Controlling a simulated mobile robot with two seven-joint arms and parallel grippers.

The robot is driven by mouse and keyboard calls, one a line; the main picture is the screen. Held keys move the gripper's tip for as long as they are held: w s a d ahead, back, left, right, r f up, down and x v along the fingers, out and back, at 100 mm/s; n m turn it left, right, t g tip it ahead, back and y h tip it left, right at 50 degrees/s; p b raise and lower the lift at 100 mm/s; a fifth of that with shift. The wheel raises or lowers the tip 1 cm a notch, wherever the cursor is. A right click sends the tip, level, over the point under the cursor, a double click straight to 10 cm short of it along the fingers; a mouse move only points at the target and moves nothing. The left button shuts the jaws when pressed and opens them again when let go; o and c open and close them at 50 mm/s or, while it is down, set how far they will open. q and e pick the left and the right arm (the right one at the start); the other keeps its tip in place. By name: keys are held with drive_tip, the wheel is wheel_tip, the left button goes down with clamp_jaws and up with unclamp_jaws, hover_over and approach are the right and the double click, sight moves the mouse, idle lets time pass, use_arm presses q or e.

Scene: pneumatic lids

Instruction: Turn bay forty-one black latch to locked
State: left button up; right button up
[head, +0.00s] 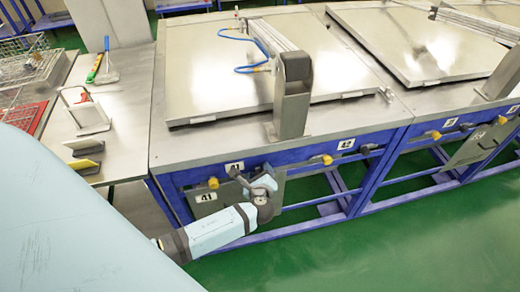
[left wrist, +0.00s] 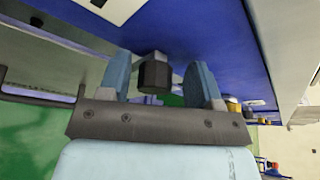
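The bay forty-one black latch (left wrist: 154,74) shows in the left wrist view as a dark faceted knob on a grey stem, coming out of the blue frame rail (left wrist: 205,30). My left gripper (left wrist: 161,80) is open, with one blue finger on each side of the knob and visible gaps between. In the head view my left gripper (head: 257,182) is at the front rail, right of the yellow knob (head: 213,183) and the plate marked 41 (head: 206,196). There it hides the latch, so I cannot read the latch's setting. My right gripper is not in view.
A flat metal lid (head: 235,70) lies on the bench behind a grey upright bracket (head: 293,95) with a blue hose. The neighbouring bay has its own yellow knob (head: 326,160) and black knob (head: 369,148). A side table (head: 115,120) with tools stands left. Green floor is open in front.

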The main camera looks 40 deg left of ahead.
use_arm(q)
drive_tip(key=shift+f, duration=0.2)
drive_tip(key=v, duration=1.4)
drive_tip(key=shift+b, duration=0.45)
